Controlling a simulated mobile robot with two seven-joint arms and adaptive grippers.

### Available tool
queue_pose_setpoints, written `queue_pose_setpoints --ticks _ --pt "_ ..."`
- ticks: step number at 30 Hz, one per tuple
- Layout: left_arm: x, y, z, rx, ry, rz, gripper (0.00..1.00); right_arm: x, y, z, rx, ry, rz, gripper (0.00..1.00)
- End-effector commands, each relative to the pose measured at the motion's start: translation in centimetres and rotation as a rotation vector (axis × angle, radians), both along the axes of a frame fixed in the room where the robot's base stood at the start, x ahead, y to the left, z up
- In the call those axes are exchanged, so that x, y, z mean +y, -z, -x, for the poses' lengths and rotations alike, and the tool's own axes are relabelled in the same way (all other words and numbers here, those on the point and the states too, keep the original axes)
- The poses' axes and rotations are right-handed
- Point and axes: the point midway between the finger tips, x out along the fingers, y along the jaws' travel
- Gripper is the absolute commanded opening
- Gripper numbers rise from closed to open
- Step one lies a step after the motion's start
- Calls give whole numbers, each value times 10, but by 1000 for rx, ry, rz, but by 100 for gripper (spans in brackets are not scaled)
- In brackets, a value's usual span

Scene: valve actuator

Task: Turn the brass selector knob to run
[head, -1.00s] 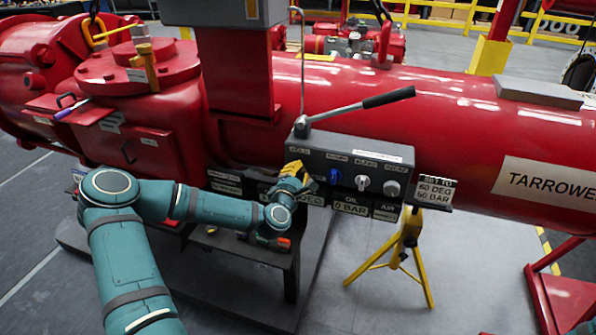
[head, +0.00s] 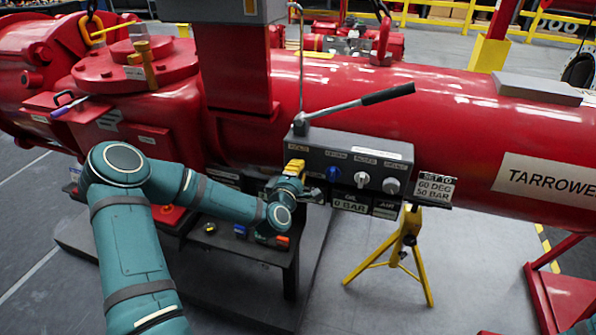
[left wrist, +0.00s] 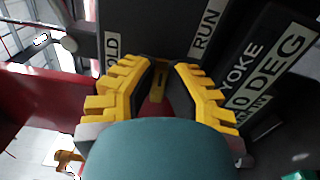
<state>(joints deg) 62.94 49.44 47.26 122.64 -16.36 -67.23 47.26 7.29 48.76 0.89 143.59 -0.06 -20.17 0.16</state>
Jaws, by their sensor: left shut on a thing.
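My left gripper (head: 294,167) is at the left end of the grey control box (head: 345,150), its yellow fingers against the box front. In the left wrist view the gripper (left wrist: 161,82) is closed around the brass selector knob (left wrist: 157,86), of which only a small part shows between the fingers. The RUN label (left wrist: 207,33) is above and right of the fingers there, and a partly hidden label ending in OLD (left wrist: 112,47) is to the left. The knob is hidden by the fingers in the head view. My right gripper is not in view.
A blue knob (head: 333,174) and two pale knobs, one nearer (head: 362,179) and one farther right (head: 391,186), sit on the box front. A lever with a black handle (head: 388,94) rises above it. A dark bench (head: 262,251) with small coloured items stands below my forearm.

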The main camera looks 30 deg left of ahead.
Motion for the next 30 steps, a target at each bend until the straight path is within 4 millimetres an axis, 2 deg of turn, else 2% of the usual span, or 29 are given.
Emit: queue_pose_setpoints --ticks 6,7,9,20,25,30 --pt "1 -2 -1 -5 -2 -2 0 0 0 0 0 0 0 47" --pt "1 -2 -1 -5 -2 -2 18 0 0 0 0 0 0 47" --pt "1 -2 -1 -5 -2 -1 43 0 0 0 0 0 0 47" --pt "0 0 2 -1 -1 0 44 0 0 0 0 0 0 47" --pt "-5 0 21 1 0 0 44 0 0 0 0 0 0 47" --pt "-13 0 55 0 0 -1 44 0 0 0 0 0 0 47"
